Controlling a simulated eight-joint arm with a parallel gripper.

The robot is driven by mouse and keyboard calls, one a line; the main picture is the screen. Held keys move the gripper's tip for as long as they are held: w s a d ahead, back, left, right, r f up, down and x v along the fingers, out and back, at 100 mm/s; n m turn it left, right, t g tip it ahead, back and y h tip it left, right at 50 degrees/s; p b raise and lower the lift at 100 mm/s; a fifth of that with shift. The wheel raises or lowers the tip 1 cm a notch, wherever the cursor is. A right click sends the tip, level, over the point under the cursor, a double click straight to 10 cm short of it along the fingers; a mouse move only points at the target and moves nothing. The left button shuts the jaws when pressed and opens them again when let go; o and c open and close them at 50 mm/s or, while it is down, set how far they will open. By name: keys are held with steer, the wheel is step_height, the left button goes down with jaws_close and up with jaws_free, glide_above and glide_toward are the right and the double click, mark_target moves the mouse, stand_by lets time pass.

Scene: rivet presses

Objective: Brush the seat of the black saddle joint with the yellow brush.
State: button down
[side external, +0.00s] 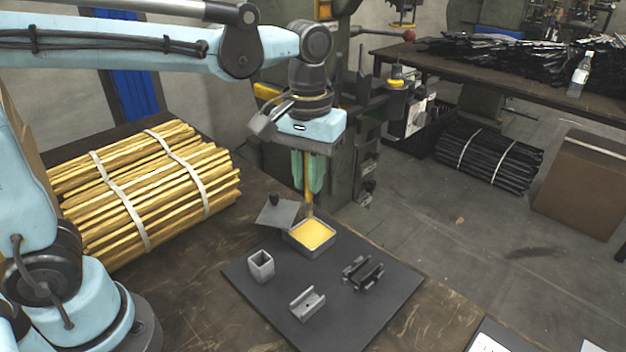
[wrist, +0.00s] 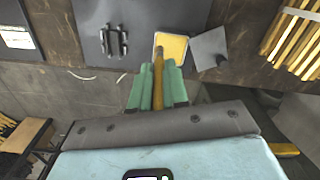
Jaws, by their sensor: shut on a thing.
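My gripper (side external: 308,185), with green fingers, is shut on the yellow brush (side external: 308,203), which points down. In the wrist view the brush (wrist: 158,72) stands between the green fingers (wrist: 157,88). Its lower end is at the back edge of a square grey tin of yellow paste (side external: 312,234); I cannot tell whether it touches the paste. The black saddle joint (side external: 362,273) sits on the dark mat to the right of the tin, apart from the brush. It also shows in the wrist view (wrist: 114,42), left of the tin. Its seat faces up.
On the mat (side external: 393,298) are a grey saddle joint (side external: 307,303) and a hollow square holder (side external: 261,266). A grey lid with a black knob (side external: 278,213) lies against the tin's left side. A bundle of yellow rods (side external: 150,190) lies at the left of the table.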

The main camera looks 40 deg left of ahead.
steer(key=shift+w+a+f, duration=0.45)
steer(key=shift+w+f, duration=0.1)
steer(key=shift+f, duration=0.65)
steer(key=shift+w+a+f, duration=0.4)
steer(key=shift+w+f, duration=0.1)
steer(key=shift+f, duration=0.65)
steer(key=shift+w+a+f, duration=0.45)
steer(key=shift+w+f, duration=0.1)
steer(key=shift+f, duration=0.65)
steer(key=shift+f, duration=0.6)
step_height(320, 180, up, 7)
stand_by(0.6)
stand_by(0.3)
